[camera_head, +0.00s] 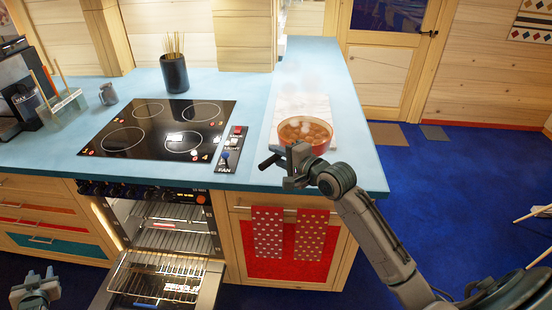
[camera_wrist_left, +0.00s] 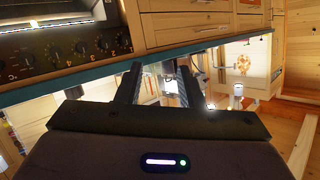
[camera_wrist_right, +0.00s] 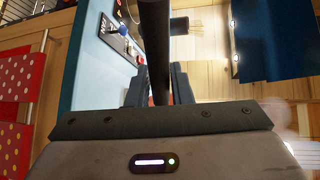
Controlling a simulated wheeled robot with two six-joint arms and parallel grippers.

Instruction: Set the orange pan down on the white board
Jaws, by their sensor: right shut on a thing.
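The orange pan (camera_head: 318,144), full of steaming brownish food, is over the front part of the white board (camera_head: 302,104) on the blue counter. I cannot tell whether its base touches the board. My right gripper (camera_head: 290,172) is shut on the pan's dark handle, which also shows between the fingers in the right wrist view (camera_wrist_right: 155,45). The pan's body is out of sight in that view. My left gripper (camera_head: 36,292) is low at the left, away from the counter. Its fingers stand apart and empty in the left wrist view (camera_wrist_left: 160,85).
A black cooktop (camera_head: 160,128) with a fan control panel lies left of the board. A dark utensil pot (camera_head: 174,74) stands behind it. The oven door (camera_head: 160,285) hangs open below, with a rack pulled out. Two dotted towels (camera_head: 290,235) hang at the counter front.

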